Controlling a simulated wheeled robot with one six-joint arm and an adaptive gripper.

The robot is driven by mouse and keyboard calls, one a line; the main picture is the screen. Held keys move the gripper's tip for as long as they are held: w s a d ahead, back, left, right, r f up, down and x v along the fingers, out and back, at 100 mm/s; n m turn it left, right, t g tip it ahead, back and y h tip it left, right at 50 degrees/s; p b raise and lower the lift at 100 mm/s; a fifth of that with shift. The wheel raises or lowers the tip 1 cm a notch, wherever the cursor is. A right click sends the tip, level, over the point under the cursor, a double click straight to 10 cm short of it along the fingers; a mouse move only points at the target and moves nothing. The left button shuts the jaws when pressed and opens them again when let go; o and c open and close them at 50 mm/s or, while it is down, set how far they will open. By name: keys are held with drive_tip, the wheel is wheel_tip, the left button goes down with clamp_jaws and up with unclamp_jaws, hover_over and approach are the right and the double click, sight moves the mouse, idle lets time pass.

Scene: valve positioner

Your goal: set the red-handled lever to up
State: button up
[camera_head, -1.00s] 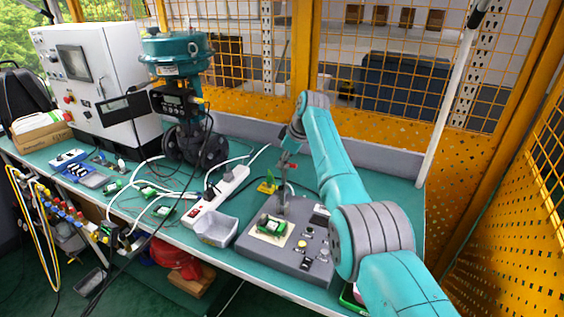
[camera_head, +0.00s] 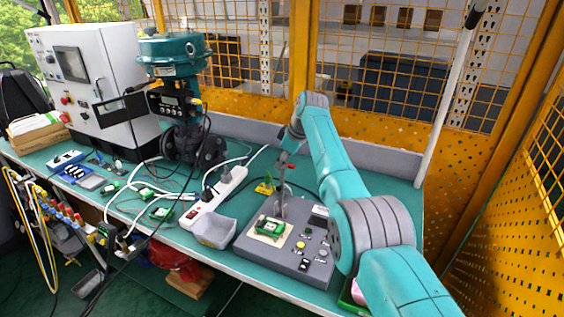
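My gripper (camera_head: 281,206) is at the end of my teal arm, pointing down over the back part of a grey control box (camera_head: 262,256) on the bench. It is small and dark here, and I cannot tell whether its fingers are open or shut, or touch anything. A small red piece (camera_head: 291,166) shows beside my wrist; I cannot tell whether it is the red lever handle. The box carries a green module (camera_head: 270,226), a yellow button (camera_head: 300,244) and several dark switches. My arm hides part of the box's right side.
A grey tray (camera_head: 214,244) and a white power strip (camera_head: 213,203) lie left of the box. A teal valve actuator (camera_head: 172,50) and a white cabinet (camera_head: 106,125) stand farther left. Cables cross the bench. Coloured fittings (camera_head: 66,215) hang at its left front. Yellow mesh fencing encloses the back and right.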

drive_tip(key=shift+s+d+f, duration=0.25)
drive_tip(key=shift+d+f, duration=0.6)
drive_tip(key=shift+f, duration=0.05)
drive_tip(key=a+r+v, duration=0.1)
drive_tip(key=a+v, duration=0.1)
drive_tip(key=v, duration=1.1)
drive_tip(key=shift+w, duration=0.35)
drive_tip(key=shift+s+f, duration=0.1)
